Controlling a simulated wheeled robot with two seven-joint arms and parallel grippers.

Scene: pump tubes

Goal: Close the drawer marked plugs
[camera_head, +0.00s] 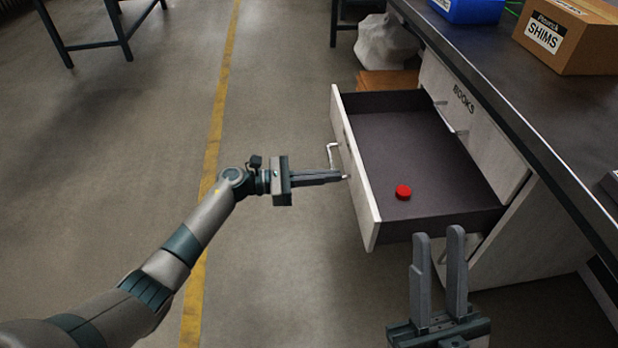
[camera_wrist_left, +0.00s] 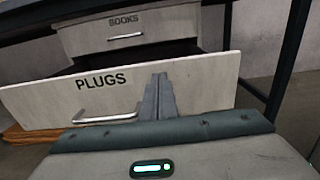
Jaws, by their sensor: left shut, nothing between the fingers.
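The drawer marked plugs (camera_head: 362,190) stands pulled out from the workbench in the head view, with a dark interior. Its pale front reads PLUGS in the left wrist view (camera_wrist_left: 215,85), with a silver bar handle (camera_wrist_left: 105,118) below the word. The handle also shows in the head view (camera_head: 332,156). My left gripper (camera_head: 343,177) is shut and empty, its tips at the outer face of the drawer front, beside the handle; whether they touch is unclear. My right gripper (camera_head: 438,236) is open and empty, near the drawer's near side.
A red round piece (camera_head: 403,192) lies inside the drawer. Above it, the drawer marked books (camera_head: 470,125) is shut. The dark benchtop (camera_head: 500,85) holds a shims box (camera_head: 565,38) and a blue bin (camera_head: 465,10). A grey bag (camera_head: 385,42) stands behind. The floor left of the drawer is clear.

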